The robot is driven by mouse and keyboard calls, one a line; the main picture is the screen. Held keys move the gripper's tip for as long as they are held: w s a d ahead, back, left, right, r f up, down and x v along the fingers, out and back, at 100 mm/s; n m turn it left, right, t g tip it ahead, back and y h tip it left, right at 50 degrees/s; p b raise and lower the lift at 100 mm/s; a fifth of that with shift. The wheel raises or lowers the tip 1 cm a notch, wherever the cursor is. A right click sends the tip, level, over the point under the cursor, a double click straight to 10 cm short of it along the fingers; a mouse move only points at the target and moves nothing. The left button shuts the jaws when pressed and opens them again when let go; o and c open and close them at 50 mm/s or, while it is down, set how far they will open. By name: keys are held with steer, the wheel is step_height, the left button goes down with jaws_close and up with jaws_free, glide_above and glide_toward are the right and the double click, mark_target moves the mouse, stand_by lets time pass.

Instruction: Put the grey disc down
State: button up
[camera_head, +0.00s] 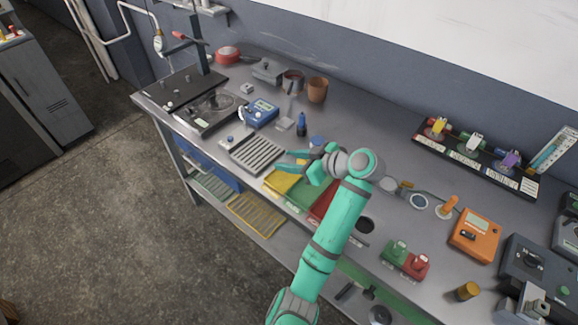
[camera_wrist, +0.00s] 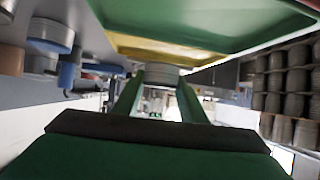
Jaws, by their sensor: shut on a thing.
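My gripper (camera_head: 287,160) reaches over the middle of the workbench. Its teal fingers point left, at the right edge of the grey slotted rack (camera_head: 257,154) and just behind the yellow tray (camera_head: 280,182). In the wrist view my gripper (camera_wrist: 158,90) is shut on the grey disc (camera_wrist: 160,73), which sits between the two fingertips. The disc looks round, pale and ridged at its side. It is too small to make out in the head view. I cannot tell whether it touches anything below it.
A green tray (camera_head: 312,192) and a red tray (camera_head: 323,207) lie by the yellow one, partly under my arm. A blue bottle (camera_head: 301,126) and a blue device (camera_head: 262,112) stand behind. Bare bench top (camera_head: 365,118) shows toward the back right.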

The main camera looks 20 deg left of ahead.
steer(key=shift+f, duration=1.3)
steer(key=o, duration=1.2)
steer(key=shift+f, duration=0.1)
steer(key=shift+c, duration=0.2)
steer(key=shift+s, duration=0.1)
steer(key=shift+r, duration=0.2)
steer(key=v, duration=1.1)
steer(key=shift+d, duration=0.1)
steer(key=shift+d+r, duration=0.15)
steer(key=shift+d, duration=0.15)
